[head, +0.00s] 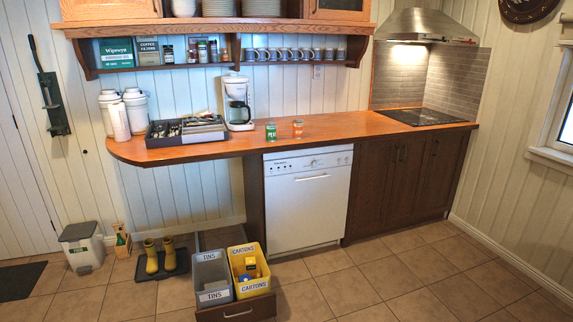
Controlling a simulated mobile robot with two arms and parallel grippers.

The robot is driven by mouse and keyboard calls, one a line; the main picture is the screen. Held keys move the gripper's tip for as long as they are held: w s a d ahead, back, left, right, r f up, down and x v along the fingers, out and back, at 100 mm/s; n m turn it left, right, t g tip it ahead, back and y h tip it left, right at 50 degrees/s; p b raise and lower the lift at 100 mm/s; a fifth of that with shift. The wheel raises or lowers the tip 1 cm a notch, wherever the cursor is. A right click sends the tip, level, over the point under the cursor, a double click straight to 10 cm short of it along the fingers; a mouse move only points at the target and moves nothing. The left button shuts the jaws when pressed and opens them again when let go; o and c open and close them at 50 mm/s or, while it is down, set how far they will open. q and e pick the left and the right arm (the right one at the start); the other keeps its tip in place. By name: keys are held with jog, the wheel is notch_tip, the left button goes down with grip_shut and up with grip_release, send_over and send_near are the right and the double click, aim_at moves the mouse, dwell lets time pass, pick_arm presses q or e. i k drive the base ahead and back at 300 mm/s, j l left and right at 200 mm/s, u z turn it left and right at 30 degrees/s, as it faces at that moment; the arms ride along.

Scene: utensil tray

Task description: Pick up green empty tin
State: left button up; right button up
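A green tin (271,131) stands upright on the wooden counter (360,136), near its front edge and to the right of the white coffee maker. An orange tin (298,129) stands just to its right, with a small gap between them. I cannot tell from here whether either tin is empty. Neither of my grippers shows in the head view.
The utensil tray (187,131) and coffee maker (238,103) stand left of the tins. A grey bin labelled TINS (212,278) and a yellow CARTONS bin (249,271) sit in a pulled-out drawer below. Boots (151,257) stand left of them. The right floor is clear.

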aim_at(271, 136)
jog(key=i+u, duration=0.15)
jog(key=i, duration=0.3)
jog(key=i+l+u, duration=0.1)
jog(key=i, duration=0.35)
jog(key=i+l+u, duration=0.15)
jog(key=i, duration=0.35)
jog(key=i+l+u, duration=0.1)
jog(key=i, duration=0.35)
jog(key=l, duration=0.1)
